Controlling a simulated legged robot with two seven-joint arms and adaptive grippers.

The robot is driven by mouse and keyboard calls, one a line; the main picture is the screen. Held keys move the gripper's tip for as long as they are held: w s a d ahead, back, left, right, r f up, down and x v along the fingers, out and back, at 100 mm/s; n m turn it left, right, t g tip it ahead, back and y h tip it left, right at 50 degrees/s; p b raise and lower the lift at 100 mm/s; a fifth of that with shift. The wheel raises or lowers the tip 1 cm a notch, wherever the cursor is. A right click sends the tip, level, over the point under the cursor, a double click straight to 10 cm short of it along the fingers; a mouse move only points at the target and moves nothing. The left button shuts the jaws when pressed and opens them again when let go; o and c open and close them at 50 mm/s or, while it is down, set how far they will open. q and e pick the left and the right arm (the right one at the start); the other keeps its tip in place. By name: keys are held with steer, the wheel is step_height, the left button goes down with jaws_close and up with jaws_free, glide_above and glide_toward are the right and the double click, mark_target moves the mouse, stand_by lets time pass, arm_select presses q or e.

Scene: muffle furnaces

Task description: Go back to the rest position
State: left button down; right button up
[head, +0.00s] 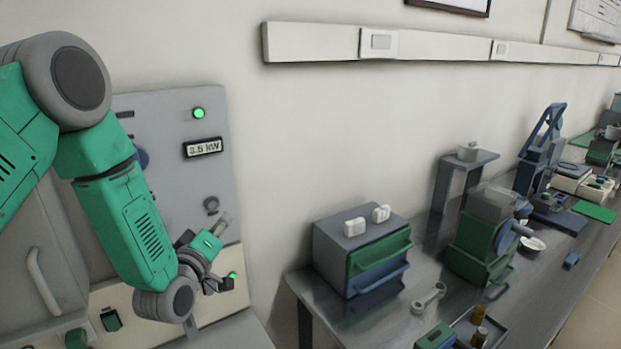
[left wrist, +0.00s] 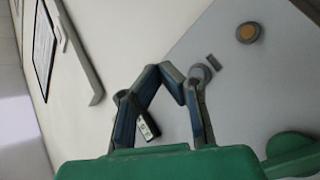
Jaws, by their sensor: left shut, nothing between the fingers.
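My left gripper (head: 222,224) is in front of the furnace's grey panel, at the end of my green left arm, which comes in from the left. In the left wrist view its two dark fingers (left wrist: 180,88) bend inward and come together, with nothing held between them. Whether the fingertips touch the panel cannot be told. My right gripper is not in view.
The furnace panel (head: 170,110) bears a lit green lamp (head: 198,113) and a 3.5 kW display (head: 203,148). A door handle (head: 42,283) is at the left. A bench (head: 380,322) at right holds a drawer box (head: 362,252) and lab devices. Bare wall lies between.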

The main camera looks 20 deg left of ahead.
arm_select(q)
steer(key=s+d+f+m+g+h+b, duration=0.1)
steer(key=s+d+f+m+g+b, duration=0.3)
steer(key=f, duration=0.6)
steer(key=s+f+g+b, duration=0.2)
steer(key=s+f, duration=0.4)
steer(key=f, duration=0.3)
steer(key=s+d+f+m+g+h+b, duration=0.1)
steer(key=s+d+f+m+g+b, duration=0.3)
steer(key=f, duration=0.6)
steer(key=s+f+m+g+b, duration=0.1)
steer(key=s+f, duration=0.3)
steer(key=s, duration=0.4)
steer(key=s+f+m+g+b, duration=0.1)
steer(key=s+f+g, duration=0.3)
steer(key=s, duration=0.4)
steer(key=s+f+m+g+b, duration=0.1)
steer(key=s+f+g+b, duration=0.1)
steer(key=s+f, duration=0.4)
steer(key=shift+s+a+f+g+y+b, duration=0.2)
steer(key=shift+s+g+y+b, duration=0.15)
steer(key=shift+s+g, duration=0.4)
